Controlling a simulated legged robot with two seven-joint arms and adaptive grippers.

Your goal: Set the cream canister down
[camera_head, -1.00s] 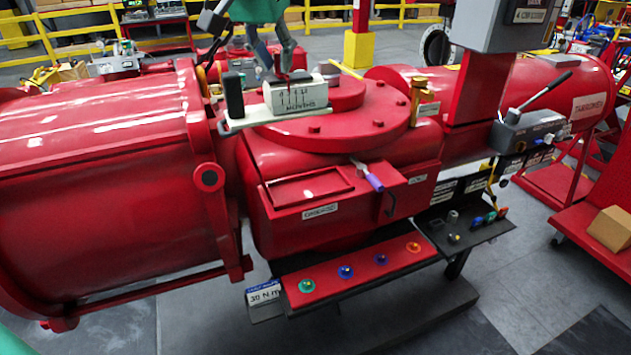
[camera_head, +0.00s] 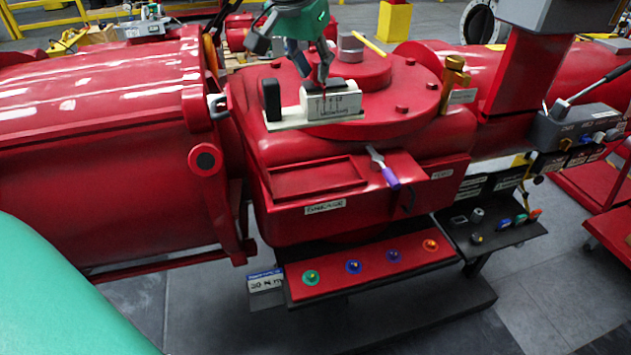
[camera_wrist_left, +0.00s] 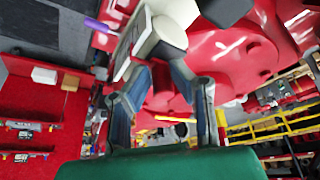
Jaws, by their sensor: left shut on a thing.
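The cream canister (camera_head: 333,105) shows in the head view as a pale block with dark lettering, over the front left part of the red round cover (camera_head: 380,124). My left gripper (camera_head: 322,82) comes down from above and is shut on it. A pale flat strip (camera_head: 290,124) lies along its lower edge, with a black upright post (camera_head: 272,100) at the left end. In the left wrist view, a cream body (camera_wrist_left: 178,12) shows beyond the fingers of my left gripper (camera_wrist_left: 165,95). I cannot tell whether the canister touches the cover. My right gripper is out of view.
A grey knob (camera_head: 350,47) and a brass fitting (camera_head: 454,85) stand up from the machine. A shallow red recess (camera_head: 316,178) is in front. A grey lever box (camera_head: 580,125) is at right.

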